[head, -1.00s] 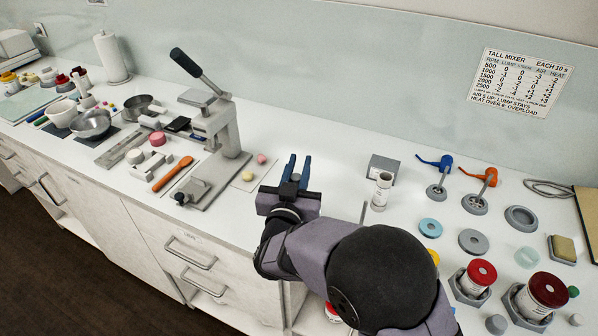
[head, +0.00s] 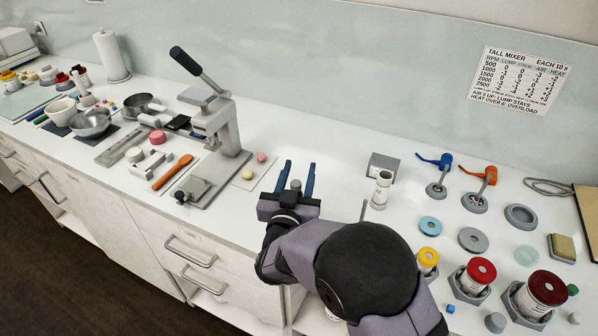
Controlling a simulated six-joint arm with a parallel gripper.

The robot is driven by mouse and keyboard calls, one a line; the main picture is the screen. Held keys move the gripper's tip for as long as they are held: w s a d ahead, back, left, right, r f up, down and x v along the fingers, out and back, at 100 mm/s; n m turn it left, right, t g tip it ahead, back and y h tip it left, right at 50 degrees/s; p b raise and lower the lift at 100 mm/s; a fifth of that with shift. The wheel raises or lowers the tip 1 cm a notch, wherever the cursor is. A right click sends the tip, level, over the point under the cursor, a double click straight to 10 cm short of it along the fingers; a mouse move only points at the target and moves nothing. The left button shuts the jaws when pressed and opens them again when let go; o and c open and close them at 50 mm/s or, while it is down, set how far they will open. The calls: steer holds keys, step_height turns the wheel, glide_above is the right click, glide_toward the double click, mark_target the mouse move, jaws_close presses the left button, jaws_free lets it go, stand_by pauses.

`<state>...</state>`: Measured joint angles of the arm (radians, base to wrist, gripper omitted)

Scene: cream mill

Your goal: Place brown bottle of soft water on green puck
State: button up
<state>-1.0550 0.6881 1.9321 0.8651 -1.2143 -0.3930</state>
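I cannot make out a brown bottle in the head view. A pale green, see-through disc (head: 526,256) lies flat on the right of the counter, and a small darker green piece (head: 573,290) lies near the right edge; I cannot tell if either is the green puck. My gripper (head: 297,176) is over the middle of the counter, its two blue fingers spread apart with no object held between them. It is left of a small pale labelled jar (head: 381,190) and apart from it.
A lever press (head: 215,135) stands to the left. Jars with yellow (head: 428,258), red (head: 480,272) and dark red (head: 547,290) lids stand front right. Blue (head: 430,226) and grey (head: 473,240) rings lie behind them. The counter behind my gripper is mostly clear.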

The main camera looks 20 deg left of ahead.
steer(key=shift+r, duration=0.1)
steer(key=b, duration=0.2)
glide_toward(294, 187)
steer(key=x, duration=0.5)
steer(key=shift+v, duration=0.95)
steer(key=shift+w+d, duration=0.1)
